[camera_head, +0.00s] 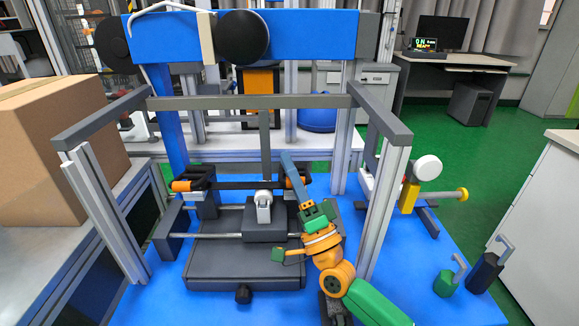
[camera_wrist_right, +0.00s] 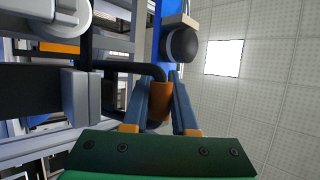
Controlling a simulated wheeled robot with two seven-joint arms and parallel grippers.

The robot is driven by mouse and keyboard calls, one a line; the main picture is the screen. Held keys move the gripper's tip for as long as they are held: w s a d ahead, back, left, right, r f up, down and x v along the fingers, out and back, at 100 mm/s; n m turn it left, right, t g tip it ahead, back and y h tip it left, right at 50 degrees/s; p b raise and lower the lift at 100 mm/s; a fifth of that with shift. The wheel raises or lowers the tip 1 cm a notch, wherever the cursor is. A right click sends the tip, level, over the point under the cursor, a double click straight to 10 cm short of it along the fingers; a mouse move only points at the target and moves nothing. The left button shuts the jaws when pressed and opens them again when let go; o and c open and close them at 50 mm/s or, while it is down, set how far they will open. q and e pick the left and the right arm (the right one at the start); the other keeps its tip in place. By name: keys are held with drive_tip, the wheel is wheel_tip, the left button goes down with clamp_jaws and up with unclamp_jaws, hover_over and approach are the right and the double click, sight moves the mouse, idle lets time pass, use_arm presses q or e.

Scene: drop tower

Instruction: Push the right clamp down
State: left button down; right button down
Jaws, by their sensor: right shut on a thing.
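The right clamp is a black lever with an orange grip (camera_head: 303,180) at the right end of the dark crossbar in the middle of the tower. The left clamp, with a similar orange grip (camera_head: 183,186), is at the other end. My right gripper (camera_head: 288,164) reaches up from the lower right, its blue-grey fingers at the right clamp and partly covering it. In the right wrist view the orange grip (camera_wrist_right: 159,101) of the right clamp lies between the two fingers of my right gripper (camera_wrist_right: 160,100), which is shut on it. My left gripper is not in view.
Grey uprights (camera_head: 392,205) and a top rail frame the tower on the blue table (camera_head: 400,290). A dark base plate (camera_head: 240,275) lies below the clamps. A cardboard box (camera_head: 60,150) stands at the left. Two hooked weights (camera_head: 484,272) stand at the right.

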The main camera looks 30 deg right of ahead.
idle(0.3)
drive_tip(key=c, duration=1)
unclamp_jaws()
drive_tip(key=shift+s+r, duration=0.1)
drive_tip(key=o, duration=0.3)
drive_tip(key=shift+s+a+r, duration=0.2)
drive_tip(key=shift+s, duration=0.05)
drive_tip(key=shift+f, duration=0.15)
drive_tip(key=shift+f, duration=0.2)
drive_tip(key=s+f, duration=0.1)
drive_tip(key=s, duration=1.3)
drive_tip(key=shift+s+a+f, duration=0.15)
drive_tip(key=shift+f, duration=0.05)
